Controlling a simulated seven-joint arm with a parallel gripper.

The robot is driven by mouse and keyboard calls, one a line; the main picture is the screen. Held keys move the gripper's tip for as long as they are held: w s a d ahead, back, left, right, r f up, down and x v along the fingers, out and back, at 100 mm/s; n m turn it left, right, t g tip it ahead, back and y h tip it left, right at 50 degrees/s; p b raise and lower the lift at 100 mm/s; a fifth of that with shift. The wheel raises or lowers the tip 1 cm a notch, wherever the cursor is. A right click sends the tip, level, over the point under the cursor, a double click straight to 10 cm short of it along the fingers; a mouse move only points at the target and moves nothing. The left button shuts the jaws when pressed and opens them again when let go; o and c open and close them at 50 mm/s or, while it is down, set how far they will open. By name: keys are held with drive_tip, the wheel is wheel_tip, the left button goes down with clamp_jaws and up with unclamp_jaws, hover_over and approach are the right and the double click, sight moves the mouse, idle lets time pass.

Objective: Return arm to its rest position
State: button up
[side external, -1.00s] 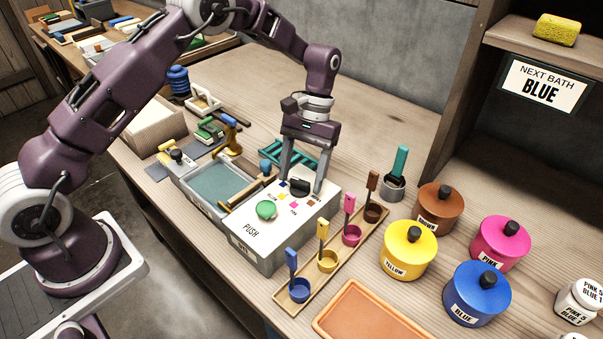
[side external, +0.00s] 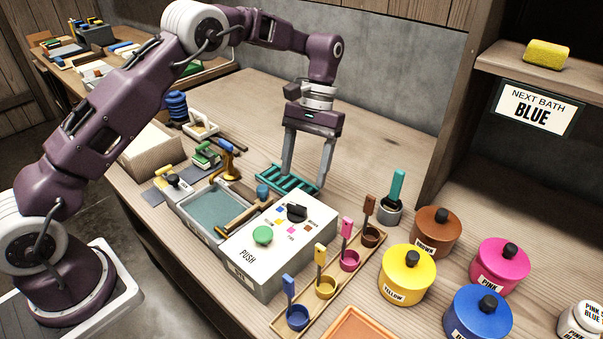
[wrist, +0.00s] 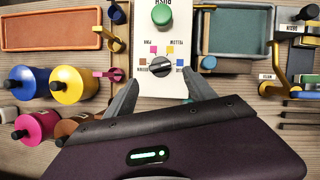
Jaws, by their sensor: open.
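My gripper (side external: 306,183) is open and empty. In the side external view its fingers hang above the table behind the white control box (side external: 280,248), near the teal rack (side external: 288,182). The box has a green PUSH button (side external: 263,235) and a black selector knob (side external: 296,212) among coloured marks. In the wrist view my fingers (wrist: 160,88) are spread on either side of the knob (wrist: 161,67), which points toward the brown side. The fingers look clear of the knob.
A wooden tray (side external: 270,327) with several coloured scoops stands beside the box. Yellow (side external: 406,273), blue (side external: 478,315), pink (side external: 499,262) and brown (side external: 435,233) lidded pots stand to the right. A "NEXT BATH BLUE" sign (side external: 533,107) hangs below a shelf.

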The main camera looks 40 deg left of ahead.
drive_tip(key=s+a+r+m+t, duration=0.1)
drive_tip(key=s+r+t, duration=0.1)
drive_tip(key=s+r, duration=0.45)
drive_tip(key=s+a+r+t, duration=0.1)
drive_tip(key=s+r+t, duration=0.15)
drive_tip(key=r, duration=0.65)
drive_tip(key=s+a+m+t+y, duration=0.1)
drive_tip(key=s+t, duration=0.4)
drive_tip(key=s, duration=1.5)
drive_tip(key=shift+a+r+m, duration=0.25)
drive_tip(key=shift+r+m, duration=0.05)
drive_tip(key=shift+m, duration=0.1)
